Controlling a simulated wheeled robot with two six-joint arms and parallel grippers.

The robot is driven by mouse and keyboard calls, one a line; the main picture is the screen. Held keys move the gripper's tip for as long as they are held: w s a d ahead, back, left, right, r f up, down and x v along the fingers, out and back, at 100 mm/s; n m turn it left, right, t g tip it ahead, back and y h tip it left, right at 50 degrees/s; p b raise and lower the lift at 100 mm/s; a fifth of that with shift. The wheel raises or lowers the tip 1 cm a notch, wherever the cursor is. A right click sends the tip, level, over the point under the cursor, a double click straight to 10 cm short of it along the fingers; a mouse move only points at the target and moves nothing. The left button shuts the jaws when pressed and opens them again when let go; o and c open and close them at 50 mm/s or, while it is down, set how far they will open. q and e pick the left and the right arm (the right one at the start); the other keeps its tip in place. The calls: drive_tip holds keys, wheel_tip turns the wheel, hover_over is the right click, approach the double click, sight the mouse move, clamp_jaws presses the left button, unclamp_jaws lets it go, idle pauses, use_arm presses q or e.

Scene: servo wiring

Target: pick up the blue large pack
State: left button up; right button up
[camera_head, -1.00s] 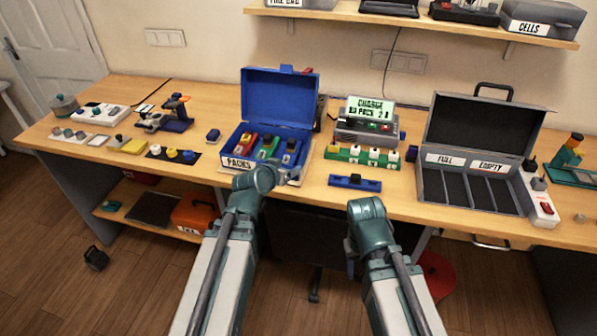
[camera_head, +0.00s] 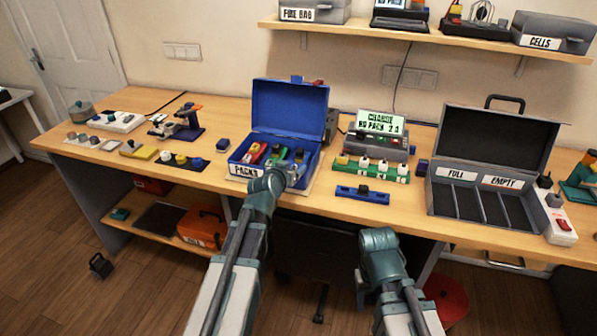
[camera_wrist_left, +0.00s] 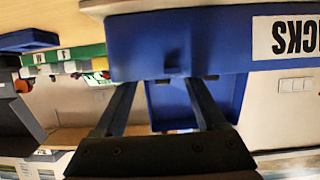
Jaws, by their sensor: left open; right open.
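A blue pack (camera_head: 299,157) stands at the right in the open blue case labelled PACKS (camera_head: 246,171), beside a green pack (camera_head: 277,156) and a red one (camera_head: 257,152). My left gripper (camera_head: 296,172) is open at the case's front right and partly covers the packs. In the left wrist view, the two fingers (camera_wrist_left: 160,90) are spread and reach the rim of the labelled wall (camera_wrist_left: 220,45); their tips and the blue pack are hidden there. My right gripper (camera_head: 360,287) is low in front of the table, empty, its fingers hardly visible.
A blue bar-shaped holder (camera_head: 376,196) lies right of the case. Behind it are a green rack (camera_head: 350,172) and a charger with a lit screen (camera_head: 380,124). A grey case with FULL and EMPTY labels (camera_head: 440,200) stands open further right. The front table edge is near both arms.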

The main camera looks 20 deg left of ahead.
sight(298, 162)
use_arm(q)
drive_tip(key=shift+b+x, duration=0.95)
drive_tip(key=shift+x, duration=2.1)
drive_tip(key=shift+a, duration=0.1)
drive_tip(key=shift+s, duration=0.1)
clamp_jaws()
